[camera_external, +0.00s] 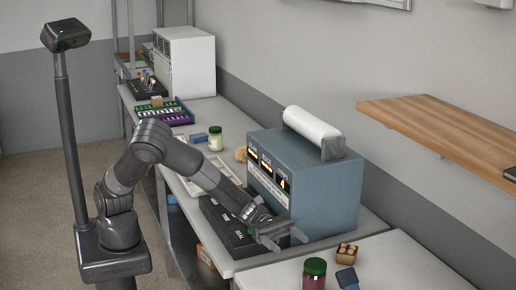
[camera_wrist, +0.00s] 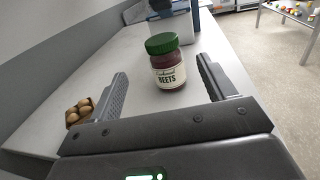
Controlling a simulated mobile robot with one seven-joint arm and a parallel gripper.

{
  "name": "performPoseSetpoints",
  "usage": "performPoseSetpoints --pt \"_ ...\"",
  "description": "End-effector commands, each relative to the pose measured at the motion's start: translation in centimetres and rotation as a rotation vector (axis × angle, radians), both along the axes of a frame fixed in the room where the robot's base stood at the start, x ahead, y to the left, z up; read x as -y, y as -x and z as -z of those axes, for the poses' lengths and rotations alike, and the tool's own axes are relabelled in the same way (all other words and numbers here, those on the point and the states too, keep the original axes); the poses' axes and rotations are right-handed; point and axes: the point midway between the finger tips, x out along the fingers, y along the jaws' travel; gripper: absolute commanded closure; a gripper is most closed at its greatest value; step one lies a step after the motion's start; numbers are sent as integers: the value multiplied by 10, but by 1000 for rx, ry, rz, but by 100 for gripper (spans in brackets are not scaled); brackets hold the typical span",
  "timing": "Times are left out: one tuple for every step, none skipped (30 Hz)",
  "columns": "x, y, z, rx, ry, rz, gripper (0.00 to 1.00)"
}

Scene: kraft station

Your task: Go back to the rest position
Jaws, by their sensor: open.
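My gripper (camera_external: 282,233) is open and empty, reaching low over the bench in front of the blue-grey box machine (camera_external: 320,195). In the wrist view, my gripper (camera_wrist: 162,70) has its two dark fingers spread wide. A jar labelled beets (camera_wrist: 168,72), with a green lid, stands upright beyond the fingers and shows in the gap between them. The same jar (camera_external: 314,276) stands on the near table in the external view, apart from my gripper.
A small brown carton of round items (camera_external: 346,251) and a dark blue item (camera_external: 347,279) sit near the jar. A dark flat unit (camera_external: 232,232) lies under my arm. A green-lidded jar (camera_external: 215,139) stands farther back. A wooden shelf (camera_external: 440,128) juts from the right wall.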

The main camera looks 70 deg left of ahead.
Motion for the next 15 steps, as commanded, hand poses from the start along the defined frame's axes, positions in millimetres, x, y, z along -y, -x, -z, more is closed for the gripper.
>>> performPoseSetpoints --pt "-5 1 0 -1 0 -1 24" --pt "-6 1 0 0 -1 0 24" --pt "-8 2 0 0 -1 0 24" --pt "-9 2 0 0 -1 1 24" --pt "-10 2 0 0 0 1 24" --pt "-10 2 0 1 0 1 24" --pt "-10 2 0 1 0 1 24" --pt "-10 2 0 1 0 1 24" --pt "-10 2 0 1 0 1 24" --pt "-10 2 0 1 0 1 24" --pt "-10 2 0 1 0 1 24" --pt "-10 2 0 1 0 1 24" --pt "-10 2 0 1 0 1 24" --pt "-10 2 0 1 0 1 24" --pt "-10 2 0 1 0 1 24"
